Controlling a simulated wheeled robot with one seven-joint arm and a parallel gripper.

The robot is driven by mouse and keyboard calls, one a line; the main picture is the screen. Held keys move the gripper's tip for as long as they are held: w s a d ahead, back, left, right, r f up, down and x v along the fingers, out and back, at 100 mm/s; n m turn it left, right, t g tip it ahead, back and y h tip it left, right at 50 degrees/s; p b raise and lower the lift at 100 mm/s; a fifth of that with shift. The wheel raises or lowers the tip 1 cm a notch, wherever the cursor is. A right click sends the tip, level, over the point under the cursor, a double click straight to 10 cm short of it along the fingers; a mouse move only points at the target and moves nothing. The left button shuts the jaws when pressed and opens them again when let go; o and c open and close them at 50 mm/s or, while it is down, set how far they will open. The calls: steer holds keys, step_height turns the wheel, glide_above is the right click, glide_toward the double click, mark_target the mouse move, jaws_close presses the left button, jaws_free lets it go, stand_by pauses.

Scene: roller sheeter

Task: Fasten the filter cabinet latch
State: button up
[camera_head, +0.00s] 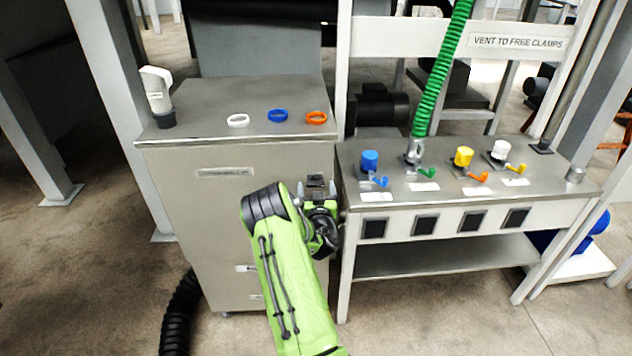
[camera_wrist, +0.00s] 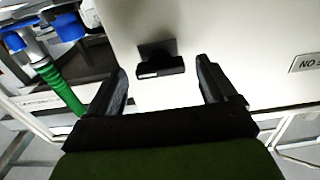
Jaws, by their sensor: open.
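The filter cabinet (camera_head: 200,215) is a grey metal box, and its pale front face (camera_wrist: 225,30) fills much of the wrist view. The latch (camera_wrist: 160,62) is a small black piece on that face, with a raised, lipped end. My gripper (camera_head: 317,188) is at the cabinet's upper right front. In the wrist view my gripper (camera_wrist: 163,72) is open and empty, with one finger on each side of the latch and visible space on both sides. In the head view a dark piece (camera_head: 316,181) shows between the fingers, probably the latch. My arm hides part of the cabinet front.
A bench (camera_head: 440,205) with coloured valves stands close at the cabinet's right. A green coiled hose (camera_head: 440,75) rises from it. Coloured rings (camera_head: 278,115) and a white-topped fitting (camera_head: 158,95) sit on the cabinet. A black hose (camera_head: 182,315) lies at lower left.

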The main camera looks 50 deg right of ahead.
steer(key=shift+w+d, duration=0.1)
steer(key=shift+w, duration=0.05)
steer(key=c, duration=1.1)
steer(key=shift+o, duration=0.2)
